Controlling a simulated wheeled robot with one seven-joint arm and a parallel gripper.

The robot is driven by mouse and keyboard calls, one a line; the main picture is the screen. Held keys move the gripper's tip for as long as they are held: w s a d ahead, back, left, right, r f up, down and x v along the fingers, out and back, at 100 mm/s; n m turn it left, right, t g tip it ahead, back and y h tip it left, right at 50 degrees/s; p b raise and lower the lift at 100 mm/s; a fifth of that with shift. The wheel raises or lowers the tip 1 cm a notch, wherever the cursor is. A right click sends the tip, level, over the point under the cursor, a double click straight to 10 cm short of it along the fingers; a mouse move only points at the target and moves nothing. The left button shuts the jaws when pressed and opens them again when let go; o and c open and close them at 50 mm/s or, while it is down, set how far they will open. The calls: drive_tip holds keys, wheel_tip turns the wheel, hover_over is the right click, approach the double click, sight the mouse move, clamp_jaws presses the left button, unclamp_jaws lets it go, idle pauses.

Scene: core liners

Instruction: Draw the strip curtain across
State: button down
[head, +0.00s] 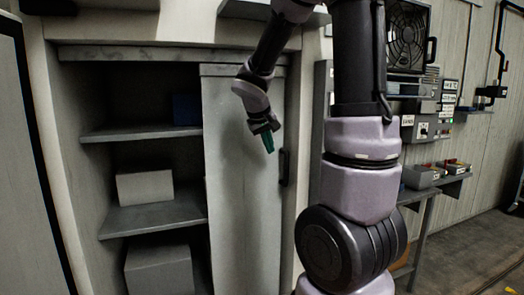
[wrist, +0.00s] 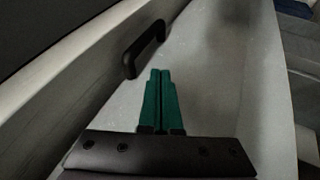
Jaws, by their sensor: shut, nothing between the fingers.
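No hanging strips show. A flat grey sliding panel (head: 235,200) covers the right part of a shelved cabinet, and the left part is open. A dark upright bar handle (head: 284,167) is at the panel's right edge. My gripper (head: 269,150), with green fingers, is in front of the panel, a little left of the handle. In the wrist view, my gripper (wrist: 160,72) has its fingers together and empty. The handle (wrist: 146,48) lies just beyond the fingertips and slightly left, apart from them. The panel (wrist: 215,85) fills the middle of that view.
Shelves (head: 150,130) in the open part hold a pale box (head: 145,186), a larger box below (head: 160,268) and a dark blue item (head: 187,108). A bench with small switch boxes (head: 420,177) and a wall fan (head: 408,35) are at right. Floor at far right is clear.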

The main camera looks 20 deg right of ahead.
drive_tip(key=v, duration=0.9)
drive_tip(key=s+a+r+m+t+y, duration=0.1)
drive_tip(key=s+a+m+y, duration=0.1)
drive_tip(key=s, duration=0.6)
drive_tip(key=s+a+m+t+y, duration=0.1)
drive_tip(key=s+a+y, duration=0.4)
drive_tip(key=s, duration=0.3)
drive_tip(key=shift+a+r+m, duration=0.2)
drive_tip(key=shift+r+m, duration=0.2)
